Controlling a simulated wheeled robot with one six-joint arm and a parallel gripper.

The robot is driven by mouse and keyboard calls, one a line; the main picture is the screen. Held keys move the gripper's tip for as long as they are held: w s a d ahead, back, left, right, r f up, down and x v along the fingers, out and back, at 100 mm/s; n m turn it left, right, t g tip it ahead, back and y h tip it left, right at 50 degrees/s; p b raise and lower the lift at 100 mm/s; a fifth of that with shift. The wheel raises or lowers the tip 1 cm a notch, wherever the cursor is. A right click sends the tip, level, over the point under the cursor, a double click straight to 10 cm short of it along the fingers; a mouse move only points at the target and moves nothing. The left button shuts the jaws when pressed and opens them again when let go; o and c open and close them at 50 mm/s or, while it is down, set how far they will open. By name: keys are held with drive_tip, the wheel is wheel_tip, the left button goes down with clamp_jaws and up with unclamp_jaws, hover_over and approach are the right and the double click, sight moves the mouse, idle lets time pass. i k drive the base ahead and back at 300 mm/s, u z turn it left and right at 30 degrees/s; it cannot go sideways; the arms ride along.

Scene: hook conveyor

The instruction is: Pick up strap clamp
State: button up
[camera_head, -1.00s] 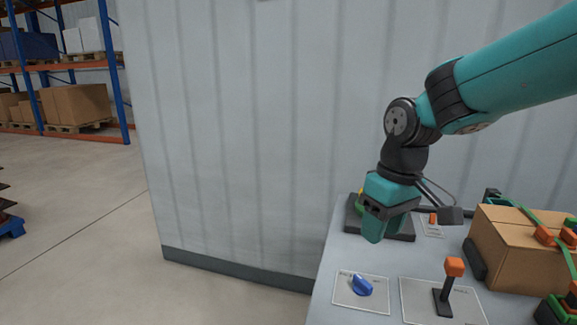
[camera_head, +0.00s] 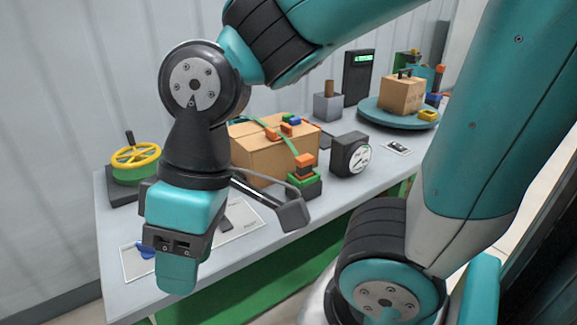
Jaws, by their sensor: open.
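A cardboard box (camera_head: 262,158) stands on the bench with a green strap (camera_head: 290,146) over it. Small orange and blue pieces (camera_head: 286,130) sit on its top, and an orange, black and green block stack (camera_head: 304,176) stands by its front right corner. I cannot tell for sure which of these is the strap clamp. My gripper (camera_head: 177,268) points down at the bench's near left, left of the box and apart from it. It is open, and nothing shows in it. My wrist hides part of the box's left side.
A yellow handwheel (camera_head: 136,157) on a green base is at the bench's left end. A dial gauge (camera_head: 351,155) stands right of the box. Further back are a grey block with a brown handle (camera_head: 327,103), a black display post (camera_head: 358,76) and a turntable (camera_head: 373,109) bearing a smaller box.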

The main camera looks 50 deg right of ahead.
sight(304, 162)
drive_tip(key=z, duration=1.3)
drive_tip(key=i, duration=0.35)
drive_tip(key=u, duration=0.1)
